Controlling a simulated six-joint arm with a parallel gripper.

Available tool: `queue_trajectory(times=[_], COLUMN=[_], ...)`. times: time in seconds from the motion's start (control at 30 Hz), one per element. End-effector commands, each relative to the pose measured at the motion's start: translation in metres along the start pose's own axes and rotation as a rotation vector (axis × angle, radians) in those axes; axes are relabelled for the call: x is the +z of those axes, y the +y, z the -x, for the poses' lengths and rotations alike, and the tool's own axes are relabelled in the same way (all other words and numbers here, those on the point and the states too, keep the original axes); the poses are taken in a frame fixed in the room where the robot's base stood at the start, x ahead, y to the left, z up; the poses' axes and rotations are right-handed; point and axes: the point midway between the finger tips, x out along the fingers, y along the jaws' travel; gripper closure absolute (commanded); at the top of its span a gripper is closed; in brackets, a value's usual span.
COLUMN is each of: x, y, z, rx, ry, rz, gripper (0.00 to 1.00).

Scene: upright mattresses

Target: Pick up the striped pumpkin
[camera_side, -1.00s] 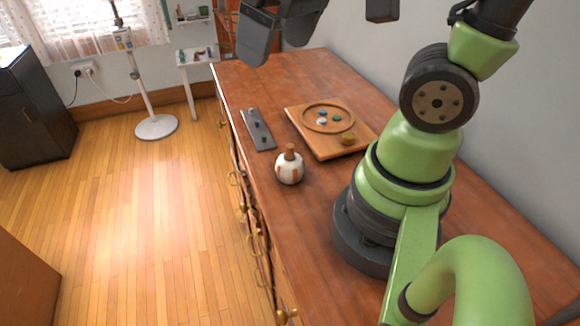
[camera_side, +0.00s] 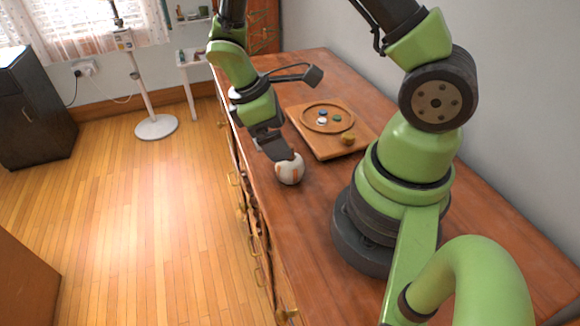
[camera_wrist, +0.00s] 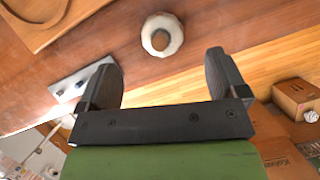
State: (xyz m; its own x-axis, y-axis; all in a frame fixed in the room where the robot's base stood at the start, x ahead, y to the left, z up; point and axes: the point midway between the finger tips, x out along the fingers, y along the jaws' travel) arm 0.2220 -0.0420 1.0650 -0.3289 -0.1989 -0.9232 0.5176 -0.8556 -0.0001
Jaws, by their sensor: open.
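The striped pumpkin (camera_side: 289,171) is a small round white thing with orange-brown stripes and a brown stem. It stands on the wooden dresser top, near its front edge. In the wrist view the pumpkin (camera_wrist: 162,35) shows from above, beyond the fingertips and roughly midway between them. My gripper (camera_side: 277,150) is just above and behind the pumpkin in the side view, and its fingers hide the stem there. In the wrist view my gripper (camera_wrist: 165,75) is open, with nothing between its fingers.
A wooden board (camera_side: 338,147) with a round tray (camera_side: 328,118) of small coloured pieces and a small yellowish object (camera_side: 348,138) lies behind the pumpkin. A grey metal strip (camera_wrist: 72,82) lies near one finger. The dresser top in front of the pumpkin is clear.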

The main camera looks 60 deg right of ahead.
Motion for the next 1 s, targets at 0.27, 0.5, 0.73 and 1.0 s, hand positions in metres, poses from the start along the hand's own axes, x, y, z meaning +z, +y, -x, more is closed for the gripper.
queue_trajectory(times=[0.27, 0.5, 0.73, 1.0], x=[0.003, 0.003, 0.002, 0.002], y=[-0.002, -0.001, -0.001, -0.001], z=[-0.029, -0.058, -0.060, -0.060], rx=[-0.005, -0.002, -0.001, -0.001], ry=[-0.004, 0.000, 0.002, 0.002], rz=[0.001, 0.000, -0.002, -0.002], gripper=[0.09, 0.09, 0.09, 0.64])
